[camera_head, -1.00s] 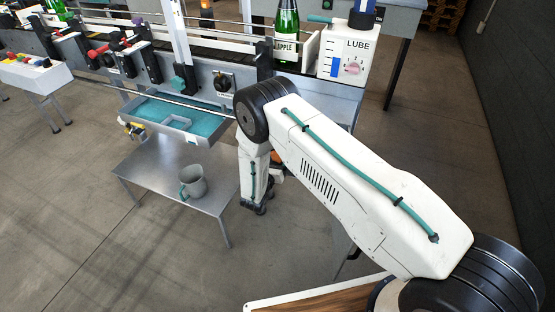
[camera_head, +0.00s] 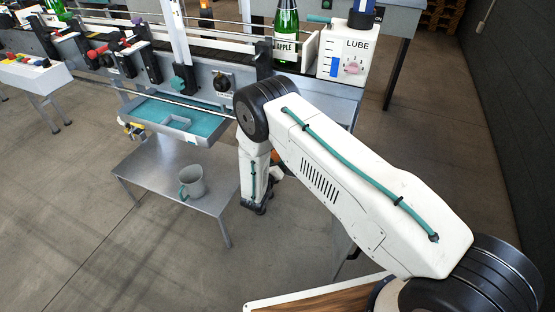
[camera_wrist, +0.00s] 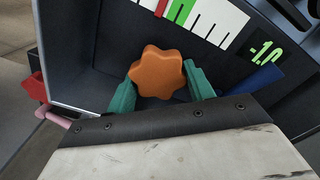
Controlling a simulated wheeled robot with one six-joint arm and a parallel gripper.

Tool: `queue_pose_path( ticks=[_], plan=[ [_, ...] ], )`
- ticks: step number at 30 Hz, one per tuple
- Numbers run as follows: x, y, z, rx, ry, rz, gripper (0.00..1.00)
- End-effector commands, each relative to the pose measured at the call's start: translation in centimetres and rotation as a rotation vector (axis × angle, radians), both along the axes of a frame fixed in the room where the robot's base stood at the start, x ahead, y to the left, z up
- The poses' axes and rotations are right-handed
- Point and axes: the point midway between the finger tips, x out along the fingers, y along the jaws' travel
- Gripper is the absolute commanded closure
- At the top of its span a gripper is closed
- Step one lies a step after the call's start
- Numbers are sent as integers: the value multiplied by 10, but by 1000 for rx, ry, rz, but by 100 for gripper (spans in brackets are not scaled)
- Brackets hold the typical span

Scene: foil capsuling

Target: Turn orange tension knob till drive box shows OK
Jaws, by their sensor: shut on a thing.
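The orange tension knob (camera_wrist: 158,72) is a lobed knob on the dark face of the drive box (camera_wrist: 100,45) in the wrist view. My gripper (camera_wrist: 160,84) has its two teal fingers on the left and right sides of the knob, shut on it. Above the knob, a white scale (camera_wrist: 210,22) carries black ticks, a green band and a red mark left of the green. A green readout (camera_wrist: 265,50) on the box shows what looks like "-1.0"; no OK is visible. In the head view my arm hides the knob and box; only a bit of orange (camera_head: 277,158) shows behind the wrist.
A blue piece (camera_wrist: 252,80) lies right of the fingers, and a red part (camera_wrist: 35,86) is at the box's left edge. In the head view, a steel table (camera_head: 150,180) with a grey mug (camera_head: 192,182) stands left of my arm. The lube container (camera_head: 348,50) is behind.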

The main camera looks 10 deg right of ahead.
Motion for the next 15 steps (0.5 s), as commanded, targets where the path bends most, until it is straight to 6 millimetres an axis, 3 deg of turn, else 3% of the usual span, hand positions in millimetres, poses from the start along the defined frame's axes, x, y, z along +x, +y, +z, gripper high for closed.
queue_pose_path(
  ticks=[15],
  plan=[
    [-1, -1, 3, -370, 247, 1, 70]
  ],
)
